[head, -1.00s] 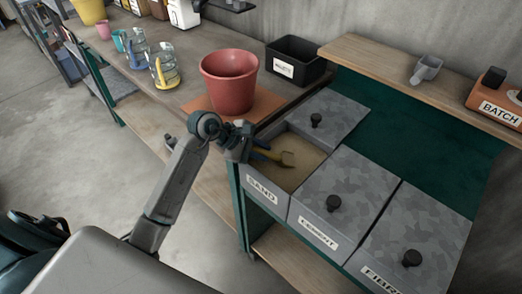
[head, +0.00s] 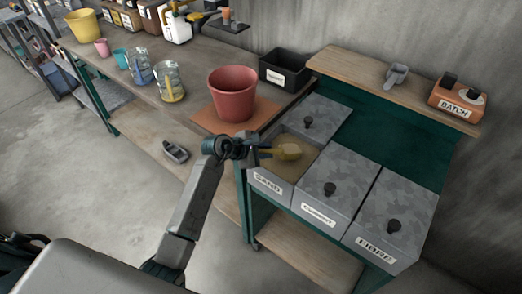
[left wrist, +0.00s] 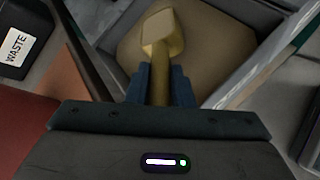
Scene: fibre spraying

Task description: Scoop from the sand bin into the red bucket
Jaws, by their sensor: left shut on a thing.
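My left gripper (head: 256,153) is shut on the handle of a yellow scoop (head: 288,151). The gripper and the scoop are over the open sand bin (head: 267,182), marked SAND. In the left wrist view the scoop (left wrist: 161,36) points away from the fingers (left wrist: 157,86), above the tan sand (left wrist: 205,45). I cannot tell whether the scoop touches the sand or holds any. The red bucket (head: 232,95) stands upright on a brown-orange board, behind and left of the bin. Its inside bottom is hidden. My right gripper is not in view.
The closed cement bin (head: 335,180) and fibre bin (head: 392,215) stand right of the sand. A grey knobbed lid (head: 310,115) is behind it. A black waste box (head: 283,75) stands right of the bucket. Jugs (head: 172,83) stand to its left.

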